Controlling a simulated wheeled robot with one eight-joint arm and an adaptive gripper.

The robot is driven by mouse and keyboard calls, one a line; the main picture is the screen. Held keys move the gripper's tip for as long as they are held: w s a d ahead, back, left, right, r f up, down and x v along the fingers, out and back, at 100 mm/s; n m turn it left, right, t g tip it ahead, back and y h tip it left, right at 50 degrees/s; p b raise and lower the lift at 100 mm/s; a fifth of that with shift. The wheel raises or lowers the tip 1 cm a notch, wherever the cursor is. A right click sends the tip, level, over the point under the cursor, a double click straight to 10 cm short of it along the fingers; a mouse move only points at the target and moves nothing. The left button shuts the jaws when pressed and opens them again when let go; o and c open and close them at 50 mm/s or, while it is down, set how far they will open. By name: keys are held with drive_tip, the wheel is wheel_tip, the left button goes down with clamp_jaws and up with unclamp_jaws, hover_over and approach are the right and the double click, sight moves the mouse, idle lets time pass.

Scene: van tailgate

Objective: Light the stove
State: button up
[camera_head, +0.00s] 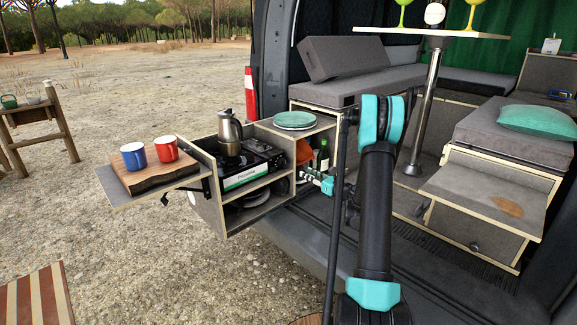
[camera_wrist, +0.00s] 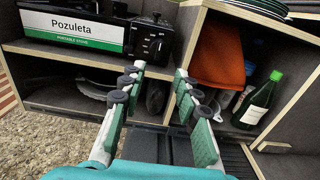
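The portable stove (camera_head: 245,168) stands on the top shelf of the pull-out kitchen unit, with a metal moka pot (camera_head: 230,132) on it. In the wrist view the stove (camera_wrist: 72,30) shows its "Pozuleta" label at upper left, and its black control knob (camera_wrist: 155,45) faces me at its right end. My gripper (camera_wrist: 158,75) is open and empty, its fingers apart, below and slightly right of the knob and not visibly touching it. In the head view my gripper (camera_head: 312,178) is at the right of the unit. Any flame is hidden.
A wooden divider stands right of the stove; beyond it are an orange item (camera_wrist: 219,52) and a green bottle (camera_wrist: 260,100). Pans (camera_wrist: 80,90) lie on the lower shelf. A blue mug (camera_head: 133,156) and red mug (camera_head: 166,149) stand on the left board. Plates (camera_head: 295,119) sit on top.

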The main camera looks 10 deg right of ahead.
sight(283, 163)
drive_tip(key=x, duration=1.3)
clamp_jaws()
